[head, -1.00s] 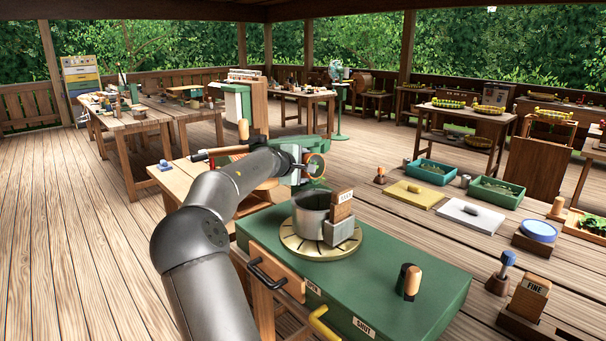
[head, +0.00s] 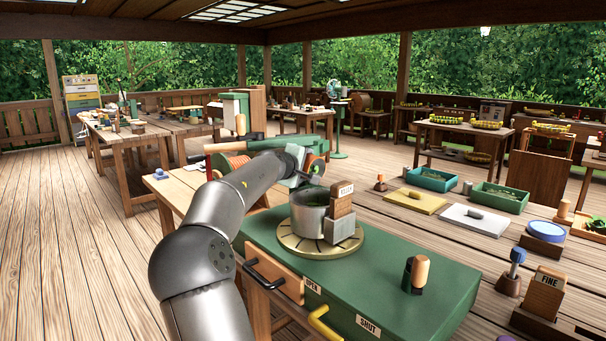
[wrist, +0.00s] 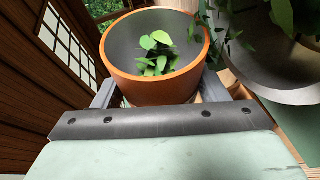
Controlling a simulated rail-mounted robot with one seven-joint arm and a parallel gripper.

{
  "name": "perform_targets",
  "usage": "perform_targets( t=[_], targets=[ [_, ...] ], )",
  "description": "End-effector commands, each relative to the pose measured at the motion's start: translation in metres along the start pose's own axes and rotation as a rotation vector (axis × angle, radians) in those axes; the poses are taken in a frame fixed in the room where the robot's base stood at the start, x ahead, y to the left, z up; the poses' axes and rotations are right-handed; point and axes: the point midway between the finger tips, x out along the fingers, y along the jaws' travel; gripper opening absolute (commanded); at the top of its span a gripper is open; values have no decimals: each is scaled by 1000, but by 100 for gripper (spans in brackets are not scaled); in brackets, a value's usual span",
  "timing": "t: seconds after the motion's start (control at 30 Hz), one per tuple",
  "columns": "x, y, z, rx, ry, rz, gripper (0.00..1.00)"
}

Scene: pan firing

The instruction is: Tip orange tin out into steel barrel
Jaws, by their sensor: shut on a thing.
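My gripper (head: 306,167) is shut on the orange tin (head: 319,170), its fingers on either side of the tin in the wrist view (wrist: 155,92). The tin is tilted just above the steel barrel (head: 309,221). Green leaves (wrist: 157,54) lie inside the tin. More leaves (wrist: 283,18) show over the barrel (wrist: 262,82) at the right of the wrist view, and some hang by the tin's right rim. In the head view, green shows at the barrel's mouth. The barrel stands upright on a round slotted plate (head: 290,241).
A wooden sign on a grey block (head: 343,229) stands against the barrel's right side. The green bench top (head: 390,245) bears a wooden-topped peg (head: 419,271). A drawer front with a black handle (head: 262,272) is below. Green trays (head: 500,198) stand at the right.

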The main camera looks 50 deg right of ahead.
Motion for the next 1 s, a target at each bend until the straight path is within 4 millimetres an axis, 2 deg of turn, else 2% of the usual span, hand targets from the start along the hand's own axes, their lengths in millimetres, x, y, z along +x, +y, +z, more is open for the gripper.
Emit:
perform_targets(
  t=[0.1, 1.0],
  targets=[
    [0, -5, 2, 32, 13, 15, 40],
    [-9, 12, 12, 314, 104, 131, 40]
  ],
)
